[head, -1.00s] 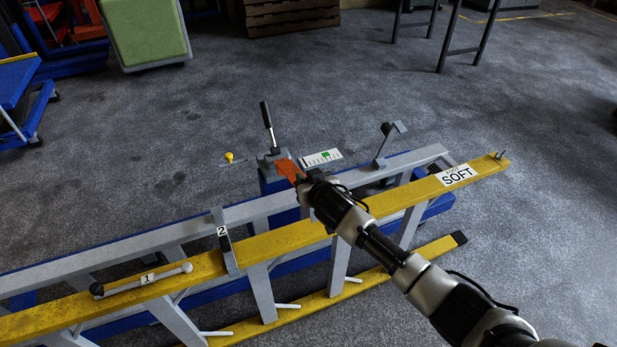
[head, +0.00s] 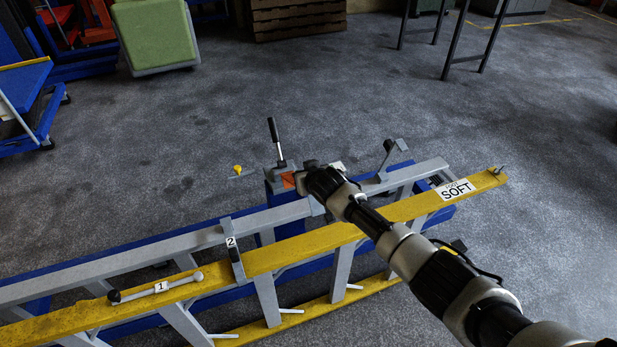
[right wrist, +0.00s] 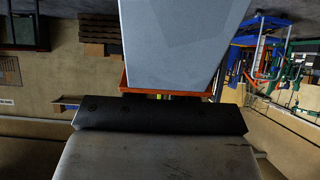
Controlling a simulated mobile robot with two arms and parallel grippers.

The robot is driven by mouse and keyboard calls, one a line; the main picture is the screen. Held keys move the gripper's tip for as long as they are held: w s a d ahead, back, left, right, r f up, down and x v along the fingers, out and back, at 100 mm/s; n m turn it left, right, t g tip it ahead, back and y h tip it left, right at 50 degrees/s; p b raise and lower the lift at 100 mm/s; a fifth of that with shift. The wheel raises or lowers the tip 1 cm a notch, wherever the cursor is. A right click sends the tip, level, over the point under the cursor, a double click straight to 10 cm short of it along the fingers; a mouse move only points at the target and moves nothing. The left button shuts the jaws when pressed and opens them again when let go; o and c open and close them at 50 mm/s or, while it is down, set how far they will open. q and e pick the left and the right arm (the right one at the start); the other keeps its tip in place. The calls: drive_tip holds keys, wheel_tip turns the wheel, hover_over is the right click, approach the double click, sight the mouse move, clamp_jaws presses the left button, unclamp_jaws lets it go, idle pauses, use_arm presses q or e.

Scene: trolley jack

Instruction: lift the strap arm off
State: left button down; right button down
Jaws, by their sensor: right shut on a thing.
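I cannot tell for sure which part is named the strap arm. A flat grey bar marked 2 (head: 234,248) lies across the yellow rail (head: 325,238) and the grey rail (head: 190,238). A thin rod marked 1 (head: 160,287) lies along the yellow rail. My right gripper (head: 303,178) is at the far side of the rails, beside an orange piece (head: 288,180); its fingertips are mostly hidden in the head view. In the right wrist view a pale grey block (right wrist: 185,45) with an orange edge fills the top middle, close against the dark finger pad. My left gripper is not in view.
An upright black-handled lever (head: 273,133) stands beside the orange piece. A grey bracket (head: 388,158) rises right of my gripper. A SOFT label (head: 457,190) is on the yellow rail. A yellow knob (head: 238,169) is at the left. Open floor lies behind.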

drive_tip(key=shift+w+a+r, duration=0.1)
drive_tip(key=shift+w+r, duration=0.1)
drive_tip(key=shift+w, duration=0.05)
idle(0.3)
drive_tip(key=c, duration=0.9)
unclamp_jaws()
drive_tip(key=p+v, duration=0.2)
drive_tip(key=v, duration=0.9)
drive_tip(key=shift+w, duration=0.1)
